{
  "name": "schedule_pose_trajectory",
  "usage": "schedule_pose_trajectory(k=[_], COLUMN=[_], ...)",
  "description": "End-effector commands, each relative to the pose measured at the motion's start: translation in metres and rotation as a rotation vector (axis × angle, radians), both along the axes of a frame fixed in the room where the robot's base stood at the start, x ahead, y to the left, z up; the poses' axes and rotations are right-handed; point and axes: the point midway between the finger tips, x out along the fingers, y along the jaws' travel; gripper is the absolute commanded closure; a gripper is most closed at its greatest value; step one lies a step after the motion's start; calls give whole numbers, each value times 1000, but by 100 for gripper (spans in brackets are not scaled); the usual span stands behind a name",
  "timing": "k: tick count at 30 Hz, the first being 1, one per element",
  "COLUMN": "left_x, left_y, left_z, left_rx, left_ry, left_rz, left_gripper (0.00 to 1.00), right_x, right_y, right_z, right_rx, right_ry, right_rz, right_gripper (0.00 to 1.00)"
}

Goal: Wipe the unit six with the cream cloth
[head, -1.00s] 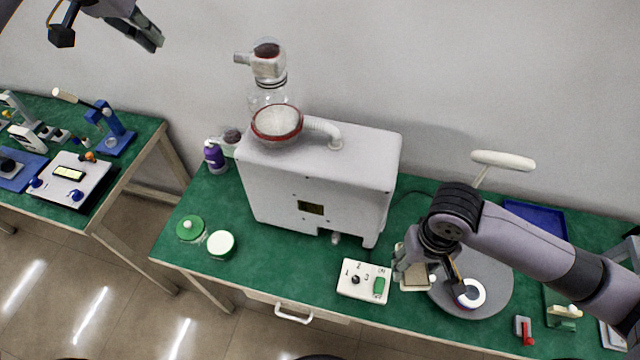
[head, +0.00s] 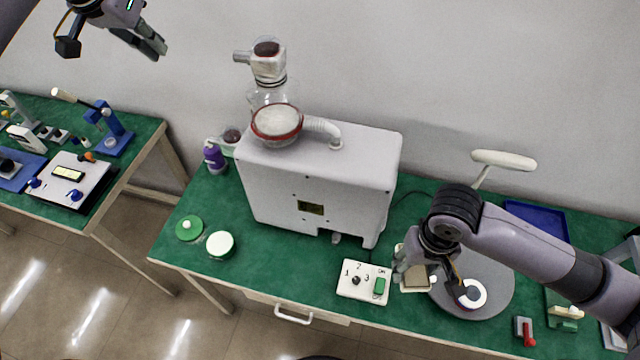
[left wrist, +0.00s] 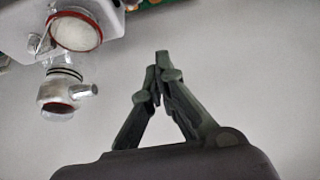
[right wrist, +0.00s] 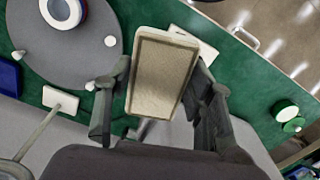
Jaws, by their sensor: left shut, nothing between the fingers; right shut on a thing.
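A large white boxy unit (head: 320,180) stands on the green bench, with a glass vessel (head: 268,95) and a red-rimmed bowl (head: 277,122) on top. Its small dark label plate (head: 311,208) is too small to read, so I cannot tell whether it is unit six.
A white control box (head: 363,281) with a green switch sits in front of the unit. A round grey plate (head: 490,300) lies under my right arm. A second bench is further left.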

Motion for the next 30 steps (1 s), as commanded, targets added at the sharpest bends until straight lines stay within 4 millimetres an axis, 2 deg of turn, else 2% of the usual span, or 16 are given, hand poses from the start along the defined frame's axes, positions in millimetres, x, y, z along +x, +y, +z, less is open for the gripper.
schedule_pose_trajectory(k=[30], left_x=[0], left_y=[0], left_z=[-21], left_rx=[0], left_ry=[1], left_rz=[0], left_gripper=[100], right_x=[0], right_y=[0], right_z=[-5], right_rx=[0], right_ry=[0], right_rz=[0], right_gripper=[73])
